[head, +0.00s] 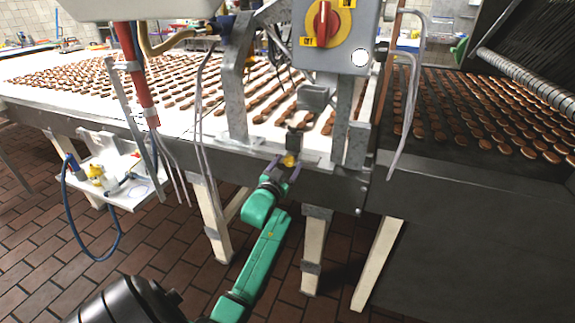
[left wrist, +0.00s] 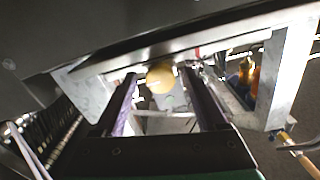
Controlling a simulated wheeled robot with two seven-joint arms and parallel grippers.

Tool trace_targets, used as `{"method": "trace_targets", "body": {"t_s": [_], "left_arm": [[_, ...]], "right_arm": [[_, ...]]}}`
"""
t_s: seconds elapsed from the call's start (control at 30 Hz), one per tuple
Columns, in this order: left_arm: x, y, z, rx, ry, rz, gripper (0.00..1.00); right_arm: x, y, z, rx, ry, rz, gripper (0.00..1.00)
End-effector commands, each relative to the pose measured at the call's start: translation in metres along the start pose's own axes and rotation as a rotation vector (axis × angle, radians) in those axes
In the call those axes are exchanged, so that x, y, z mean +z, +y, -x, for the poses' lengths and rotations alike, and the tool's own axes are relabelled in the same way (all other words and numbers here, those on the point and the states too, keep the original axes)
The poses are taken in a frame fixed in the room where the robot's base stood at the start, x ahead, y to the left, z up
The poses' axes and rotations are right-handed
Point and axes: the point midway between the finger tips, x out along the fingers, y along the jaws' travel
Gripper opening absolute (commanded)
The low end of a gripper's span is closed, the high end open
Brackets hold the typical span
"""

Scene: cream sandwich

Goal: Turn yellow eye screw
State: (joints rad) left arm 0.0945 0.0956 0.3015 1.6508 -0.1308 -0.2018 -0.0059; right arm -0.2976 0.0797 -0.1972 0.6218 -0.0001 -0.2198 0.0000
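The yellow eye screw (head: 289,160) sits at the front edge of the conveyor frame, below the grey control box. In the left wrist view it is a rounded yellow knob (left wrist: 160,78) near the far ends of my fingers. My left gripper (head: 283,170), on the green arm, is right at the screw from the front and below. Its two dark fingers (left wrist: 162,92) are spread, with the knob showing in the gap between them. I cannot tell whether either finger touches it. My right gripper is not in view.
The grey control box (head: 336,35) with a red and yellow switch hangs above. Metal brackets (head: 236,90) and hanging cables flank the screw. A conveyor (head: 30,92) carries many brown biscuits. A small shelf (head: 128,195) with a blue hose stands left. Table legs (head: 315,250) stand below on brick floor.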

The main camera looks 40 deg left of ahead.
Motion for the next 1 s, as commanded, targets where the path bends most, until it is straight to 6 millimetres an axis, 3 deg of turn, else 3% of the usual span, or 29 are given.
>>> {"method": "trace_targets", "body": {"t_s": [0.03,0.1,0.2,0.67,1.0], "left_arm": [[0.000,0.000,0.000,0.000,0.000,0.000,0.59],[0.000,0.000,0.000,0.000,0.000,0.000,0.32],[0.000,0.000,0.000,0.000,0.000,0.001,0.00],[-0.001,0.000,0.001,0.000,-0.003,0.085,0.00],[-0.002,0.000,0.001,0.000,-0.004,0.343,0.00]], "right_arm": [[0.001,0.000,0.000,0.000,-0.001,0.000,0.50],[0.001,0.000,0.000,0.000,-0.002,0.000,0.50],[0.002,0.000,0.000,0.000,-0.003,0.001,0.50],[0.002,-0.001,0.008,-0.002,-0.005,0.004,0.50],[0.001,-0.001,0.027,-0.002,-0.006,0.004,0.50]]}}
